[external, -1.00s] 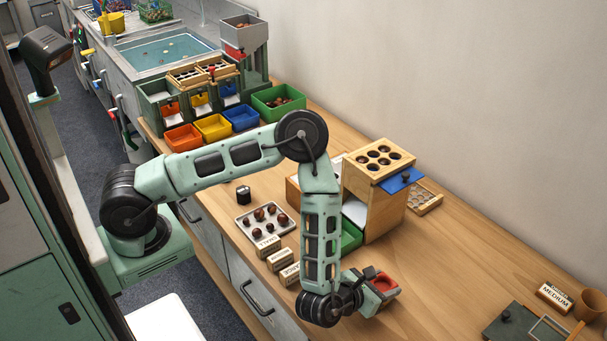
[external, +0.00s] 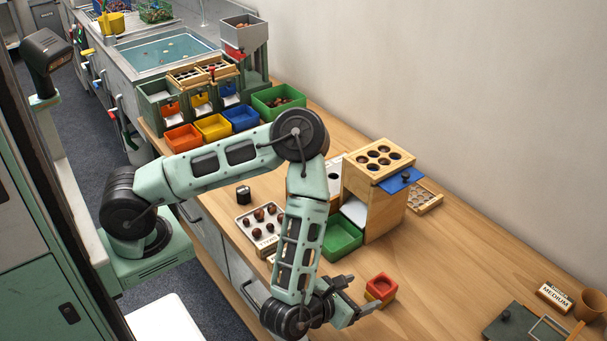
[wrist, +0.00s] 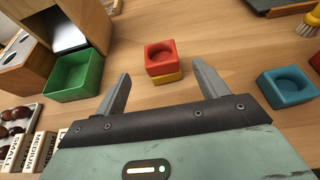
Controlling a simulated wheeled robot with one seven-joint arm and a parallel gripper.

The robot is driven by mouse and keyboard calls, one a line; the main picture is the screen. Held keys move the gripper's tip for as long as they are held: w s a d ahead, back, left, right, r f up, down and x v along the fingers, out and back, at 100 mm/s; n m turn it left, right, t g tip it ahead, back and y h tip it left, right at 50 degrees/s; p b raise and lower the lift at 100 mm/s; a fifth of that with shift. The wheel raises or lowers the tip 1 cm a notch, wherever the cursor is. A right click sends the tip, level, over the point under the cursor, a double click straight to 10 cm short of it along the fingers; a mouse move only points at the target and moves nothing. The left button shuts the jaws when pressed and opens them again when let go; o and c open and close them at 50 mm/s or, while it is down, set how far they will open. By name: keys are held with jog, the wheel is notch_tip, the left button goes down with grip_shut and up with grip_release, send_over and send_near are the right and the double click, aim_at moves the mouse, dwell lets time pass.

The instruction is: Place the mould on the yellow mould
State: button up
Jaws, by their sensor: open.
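The red mould (wrist: 160,56), a square block with a round hollow, sits on top of the yellow mould (wrist: 168,78), seen in the wrist view. In the external view the red mould (external: 380,285) is on the table, with a sliver of the yellow mould (external: 380,298) under it. The two look closely stacked, red above yellow. My gripper (wrist: 160,88) is open and empty, its two fingers apart on the near side of the stack. In the external view my gripper (external: 362,294) is to the left of the stack, apart from it.
A blue mould (wrist: 287,86) stands to the right in the wrist view. A green tray (wrist: 75,75) and a wooden box (external: 376,190) are to the left. Labelled blocks (wrist: 42,148) and a tray of chestnuts (external: 262,228) lie nearby.

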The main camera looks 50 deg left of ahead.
jog(key=shift+v, duration=1.65)
jog(key=w+a+r+m+g+h, duration=0.35)
jog(key=w+a+m, duration=0.25)
jog(key=w+m, duration=0.7)
jog(key=s+a+r+m+g, duration=0.1)
jog(key=s+a+m, duration=0.1)
jog(key=a+m, duration=0.5)
jog(key=s+a+r+m+g, duration=0.2)
jog(key=a+m, duration=0.5)
jog(key=m, duration=0.1)
jog(key=s+a+r+g+y+p, duration=0.1)
jog(key=s+a+r+g+p, duration=0.1)
jog(key=s+a+r, duration=0.2)
jog(key=s+a+r+g+y+p, duration=0.1)
jog(key=s+a+r, duration=0.4)
jog(key=s+a, duration=0.6)
jog(key=s+a+r+g+y+p, duration=0.2)
jog(key=s+a+r+g+p, duration=0.2)
jog(key=a, duration=1.4)
jog(key=s+p, duration=0.1)
jog(key=s, duration=0.2)
jog(key=shift+s+r, duration=0.3)
jog(key=shift+s, duration=0.1)
jog(key=shift+a, duration=0.1)
